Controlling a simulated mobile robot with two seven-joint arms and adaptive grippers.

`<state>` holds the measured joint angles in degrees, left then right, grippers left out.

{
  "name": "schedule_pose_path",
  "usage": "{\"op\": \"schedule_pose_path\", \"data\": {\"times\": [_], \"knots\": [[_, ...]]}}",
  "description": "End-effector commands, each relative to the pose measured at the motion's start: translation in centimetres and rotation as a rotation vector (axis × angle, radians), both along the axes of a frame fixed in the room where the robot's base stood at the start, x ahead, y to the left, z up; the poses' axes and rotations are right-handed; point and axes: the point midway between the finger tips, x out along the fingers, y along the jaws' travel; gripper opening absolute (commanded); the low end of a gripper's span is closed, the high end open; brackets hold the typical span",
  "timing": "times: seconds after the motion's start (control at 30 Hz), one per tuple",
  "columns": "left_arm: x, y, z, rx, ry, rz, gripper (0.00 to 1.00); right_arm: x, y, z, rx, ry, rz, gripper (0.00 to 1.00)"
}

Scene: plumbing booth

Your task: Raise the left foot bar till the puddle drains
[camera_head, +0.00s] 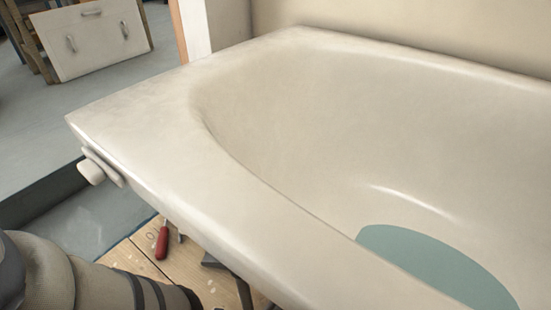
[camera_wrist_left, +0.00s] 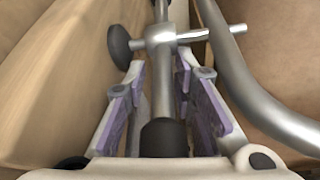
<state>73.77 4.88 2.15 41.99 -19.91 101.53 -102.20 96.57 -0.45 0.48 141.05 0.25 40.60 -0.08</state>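The pale bathtub (camera_head: 140,130) fills most of the head view, its rim running from the far left corner to the lower right. A flat teal puddle (camera_head: 440,262) lies on the tub floor at the lower right, cut by the near rim. In the left wrist view a metal bar with a black end (camera_wrist_left: 165,95) stands between the two purple-padded fingers of my left gripper (camera_wrist_left: 160,78). The fingers look apart, with a narrow gap at the bar's left; contact on the right is unclear. The tub hides this gripper in the head view. My right gripper is out of view.
A thin cross rod (camera_wrist_left: 190,36) with a black knob (camera_wrist_left: 121,46) crosses the bar, and a curved metal tube (camera_wrist_left: 250,90) passes at its right. A red-handled tool (camera_head: 162,243) lies on wooden boards (camera_head: 135,258) below the tub. A white panel (camera_head: 95,38) stands behind.

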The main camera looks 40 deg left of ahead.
Motion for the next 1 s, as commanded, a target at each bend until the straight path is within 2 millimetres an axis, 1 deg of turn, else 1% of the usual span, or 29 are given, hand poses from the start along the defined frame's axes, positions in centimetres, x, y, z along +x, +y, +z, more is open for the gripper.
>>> {"op": "schedule_pose_path", "data": {"times": [0.27, 0.33, 0.37, 0.47, 0.6, 0.7, 0.83, 1.0], "knots": [[-0.1, 0.0, 0.0, 0.000, -0.002, 0.000, 0.32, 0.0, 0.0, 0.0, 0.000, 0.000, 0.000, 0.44], [-0.5, 0.1, 0.0, 0.001, 0.000, -0.001, 0.32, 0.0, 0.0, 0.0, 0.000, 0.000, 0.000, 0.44], [-0.9, 0.2, 0.0, 0.001, 0.002, -0.001, 0.32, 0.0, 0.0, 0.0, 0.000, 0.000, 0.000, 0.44], [-3.1, 0.8, 0.2, 0.003, 0.003, -0.002, 0.32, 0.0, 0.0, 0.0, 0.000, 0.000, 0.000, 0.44], [-7.0, 1.9, 0.5, 0.002, 0.004, 0.000, 0.32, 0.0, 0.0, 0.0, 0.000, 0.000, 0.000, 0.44], [-9.4, 2.6, 0.7, 0.002, 0.003, 0.000, 0.32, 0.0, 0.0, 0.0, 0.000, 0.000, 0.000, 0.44], [-11.0, 3.1, 0.8, 0.001, 0.002, 0.003, 0.32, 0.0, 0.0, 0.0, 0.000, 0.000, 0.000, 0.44], [-11.6, 3.2, 0.9, 0.001, -0.002, -0.001, 0.32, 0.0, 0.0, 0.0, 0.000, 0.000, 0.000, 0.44]]}}
